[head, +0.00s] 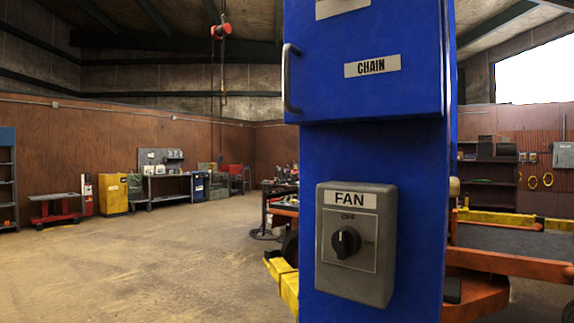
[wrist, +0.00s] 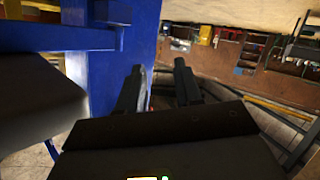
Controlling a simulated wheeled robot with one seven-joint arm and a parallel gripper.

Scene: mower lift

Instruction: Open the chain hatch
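The chain hatch (head: 365,95) is a blue door labelled CHAIN on the blue post, at the upper middle of the head view. It looks closed. Its grey bar handle (head: 289,78) stands upright along the door's left edge. My gripper (wrist: 159,68) shows only in the wrist view, with its two dark fingers apart and nothing between them. Blue painted metal (wrist: 125,60) lies beside and behind the left finger there. I cannot tell which part of the post it is, and I do not make out the handle in that view.
A grey FAN switch box (head: 355,243) with a black knob sits on the post below the hatch. Orange and yellow lift parts (head: 480,285) lie right of the post. A red chain hoist (head: 221,31) hangs behind. Open floor (head: 160,265) lies to the left.

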